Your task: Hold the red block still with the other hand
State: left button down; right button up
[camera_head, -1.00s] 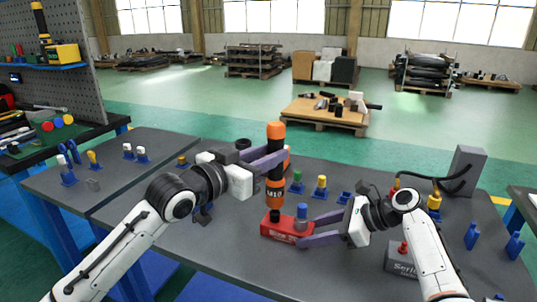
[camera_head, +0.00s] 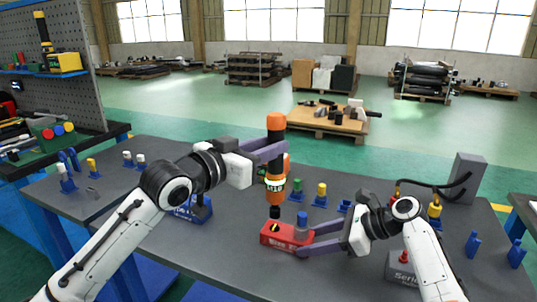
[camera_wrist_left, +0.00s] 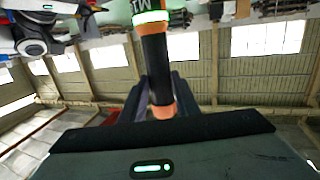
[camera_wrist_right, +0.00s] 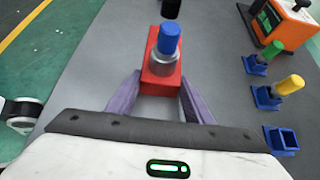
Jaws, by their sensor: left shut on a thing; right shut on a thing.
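The red block (camera_head: 285,239) lies on the dark table. A blue-topped grey peg (camera_head: 301,226) stands on it, also seen in the right wrist view (camera_wrist_right: 170,42). My right gripper (camera_head: 306,240) is shut on the block's near end, one finger on each side in the right wrist view (camera_wrist_right: 158,95). My left gripper (camera_head: 270,155) is shut on an orange and black power tool (camera_head: 276,150), held upright. The tool has a lit green ring. Its black tip is over the block's left end; I cannot tell whether they touch. The tool also shows in the left wrist view (camera_wrist_left: 153,60).
A blue stand (camera_head: 188,208) is left of the block. Green (camera_head: 298,188) and yellow (camera_head: 321,192) pegs in blue holders stand behind it. A grey box with a red knob (camera_head: 403,266) sits near my right arm. Free table lies in front of the block.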

pick_arm(q)
jog(key=shift+r, duration=0.9)
pick_arm(e)
jog(key=shift+r, duration=0.1)
jog(key=o, duration=1.3)
jog(key=shift+o, duration=0.2)
